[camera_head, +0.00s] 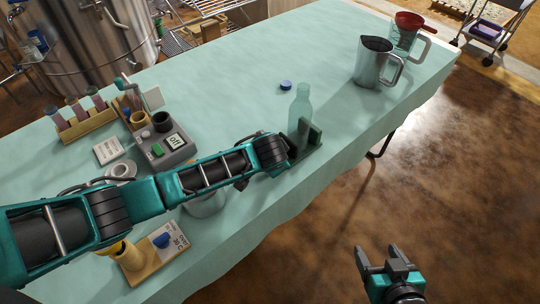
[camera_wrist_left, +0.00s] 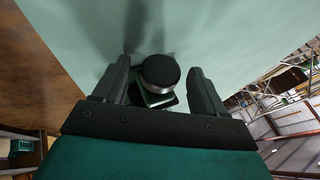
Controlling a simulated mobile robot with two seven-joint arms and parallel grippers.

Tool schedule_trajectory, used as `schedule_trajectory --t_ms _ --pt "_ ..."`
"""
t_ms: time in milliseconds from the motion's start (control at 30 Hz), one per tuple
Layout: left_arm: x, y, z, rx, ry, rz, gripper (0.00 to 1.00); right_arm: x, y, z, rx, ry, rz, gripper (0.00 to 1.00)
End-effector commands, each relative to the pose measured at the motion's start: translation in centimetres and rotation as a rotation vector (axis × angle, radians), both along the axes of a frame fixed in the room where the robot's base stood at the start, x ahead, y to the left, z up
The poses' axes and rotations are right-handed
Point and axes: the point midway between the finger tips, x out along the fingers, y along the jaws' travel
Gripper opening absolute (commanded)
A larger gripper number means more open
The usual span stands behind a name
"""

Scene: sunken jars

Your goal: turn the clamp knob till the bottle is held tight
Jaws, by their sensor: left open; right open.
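A translucent green bottle (camera_head: 301,107) stands upright at the clamp near the table's front edge in the head view. The dark green clamp (camera_head: 312,135) is partly hidden by my left arm. In the left wrist view the round black clamp knob (camera_wrist_left: 160,71) lies between the two fingers of my left gripper (camera_wrist_left: 159,66). The left gripper is open, with a gap showing on each side of the knob. The bottle cannot be made out in that view. My right gripper (camera_head: 382,257) is open and empty, out over the floor beyond the table's front edge.
A blue cap (camera_head: 286,85) lies behind the bottle. A metal jug (camera_head: 374,64) and a clear jug with a red funnel (camera_head: 408,22) stand at the far right. A tube rack (camera_head: 84,123), a grey device (camera_head: 165,145) and a wooden stand (camera_head: 140,267) are at left. The table's middle is clear.

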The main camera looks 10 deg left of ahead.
Motion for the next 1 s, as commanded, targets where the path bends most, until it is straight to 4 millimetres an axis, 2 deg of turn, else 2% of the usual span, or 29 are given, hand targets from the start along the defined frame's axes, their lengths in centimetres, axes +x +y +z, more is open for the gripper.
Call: schedule_trajectory --t_ms 267,700,1000 --pt "-0.7 -0.1 1.0 -0.001 0.000 -0.001 0.71 0.0 0.0 -0.1 0.000 0.000 0.000 0.71" --pt "-5.1 -0.9 7.6 -0.003 -0.003 -0.003 0.71 0.0 0.0 -0.1 0.000 0.000 0.000 0.71" --pt "-7.0 -1.2 10.4 -0.001 -0.001 0.000 0.71 0.0 0.0 0.0 0.000 0.000 0.000 0.71"
